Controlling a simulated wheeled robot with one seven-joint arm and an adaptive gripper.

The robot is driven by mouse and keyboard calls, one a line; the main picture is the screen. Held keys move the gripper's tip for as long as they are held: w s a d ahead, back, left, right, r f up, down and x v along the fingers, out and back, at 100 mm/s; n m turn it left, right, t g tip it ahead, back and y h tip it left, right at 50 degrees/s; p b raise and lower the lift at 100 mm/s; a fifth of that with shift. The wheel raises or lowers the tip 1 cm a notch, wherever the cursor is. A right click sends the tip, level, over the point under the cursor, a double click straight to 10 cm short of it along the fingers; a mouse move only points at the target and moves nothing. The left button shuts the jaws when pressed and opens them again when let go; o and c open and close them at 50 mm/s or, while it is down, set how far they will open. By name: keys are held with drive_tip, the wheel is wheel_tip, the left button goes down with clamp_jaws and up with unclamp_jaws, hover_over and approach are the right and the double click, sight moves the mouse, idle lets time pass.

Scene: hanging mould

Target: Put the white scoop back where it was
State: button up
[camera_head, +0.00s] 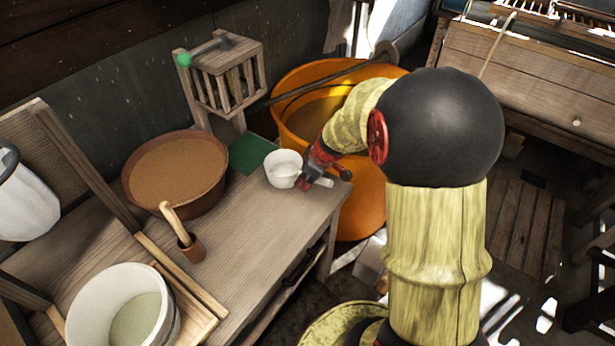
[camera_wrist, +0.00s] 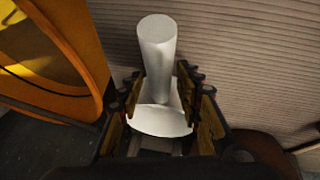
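The white scoop (camera_head: 283,169) is at the right edge of the wooden table, beside the green mat (camera_head: 249,154). My gripper (camera_head: 314,179) is low at the scoop's right side. In the wrist view, the scoop (camera_wrist: 157,42) shows a pale upright cylinder and a rounded white part between the two fingers of my gripper (camera_wrist: 163,95). The fingers stand on either side of it. Whether they press on it cannot be made out. The scoop's underside and its contact with the table are hidden.
A brown bowl (camera_head: 178,168) stands left of the green mat, with a wooden slatted stand (camera_head: 229,80) behind. An orange tub (camera_head: 357,206) is close behind my gripper. The table's front right is clear.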

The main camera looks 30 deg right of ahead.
drive_tip(key=p+v, duration=0.4)
drive_tip(key=v, duration=0.7)
drive_tip(key=s+a+r+m, duration=0.2)
drive_tip(key=s+a+r, duration=0.4)
drive_tip(key=a+r, duration=0.55)
drive_tip(key=s+a+r+m, duration=0.3)
drive_tip(key=s+a, duration=0.4)
drive_tip(key=s, duration=0.4)
drive_tip(key=shift+s+r+t, duration=0.3)
drive_tip(key=shift+s+r, duration=0.1)
drive_tip(key=shift+r, duration=0.05)
